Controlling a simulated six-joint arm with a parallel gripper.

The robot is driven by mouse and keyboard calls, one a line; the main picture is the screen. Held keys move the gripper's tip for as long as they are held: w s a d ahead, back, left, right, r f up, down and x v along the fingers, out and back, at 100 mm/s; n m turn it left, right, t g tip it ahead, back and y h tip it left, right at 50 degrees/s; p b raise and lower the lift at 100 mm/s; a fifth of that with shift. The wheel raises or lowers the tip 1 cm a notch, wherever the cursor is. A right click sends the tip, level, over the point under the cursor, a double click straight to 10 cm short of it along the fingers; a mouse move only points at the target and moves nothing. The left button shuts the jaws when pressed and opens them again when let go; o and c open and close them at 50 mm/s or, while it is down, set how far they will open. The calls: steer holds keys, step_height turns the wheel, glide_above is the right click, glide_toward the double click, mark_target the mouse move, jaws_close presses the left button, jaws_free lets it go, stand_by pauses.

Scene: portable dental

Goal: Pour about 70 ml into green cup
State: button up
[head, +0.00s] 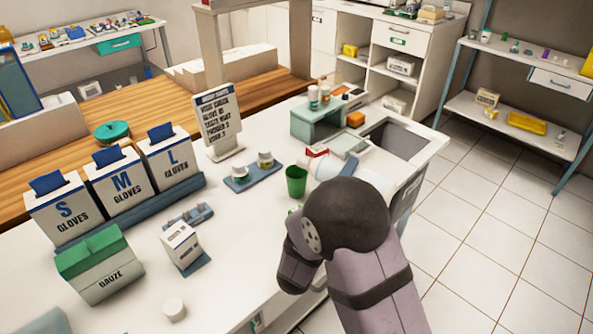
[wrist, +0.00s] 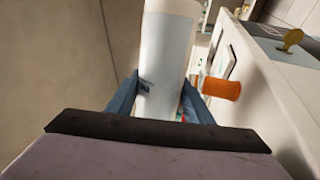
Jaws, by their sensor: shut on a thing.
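The green cup (head: 296,182) stands upright on the white counter in the head view. A white bottle (head: 325,168) with a pale label is tilted close to sideways just behind and right of the cup, its left end near the cup's rim. Any liquid stream or level in the cup cannot be made out. In the wrist view the bottle (wrist: 168,55) stands between the blue fingers of my gripper (wrist: 160,100), which is shut on it.
A blue tray (head: 240,183) with two small jars lies left of the cup. A sign (head: 217,122), glove boxes (head: 115,182) and a gauze box (head: 97,270) stand further left. A teal stand (head: 315,122) and a sink (head: 400,138) are behind. An orange cylinder (wrist: 222,88) shows in the wrist view.

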steer(key=shift+r, duration=0.2)
steer(key=shift+s+d+p, duration=0.15)
steer(key=shift+d+p, duration=0.2)
steer(key=shift+p, duration=0.05)
stand_by(0.4)
steer(key=shift+r+n+p, duration=0.35)
steer(key=shift+n+p, duration=0.15)
steer(key=shift+p, duration=0.1)
steer(key=shift+s+d+y, duration=0.2)
steer(key=shift+d+y, duration=0.05)
steer(key=shift+y, duration=0.05)
stand_by(0.6)
steer(key=shift+r+n+p, duration=0.2)
steer(key=shift+n+p, duration=0.1)
steer(key=shift+p, duration=0.15)
steer(key=shift+f, duration=0.1)
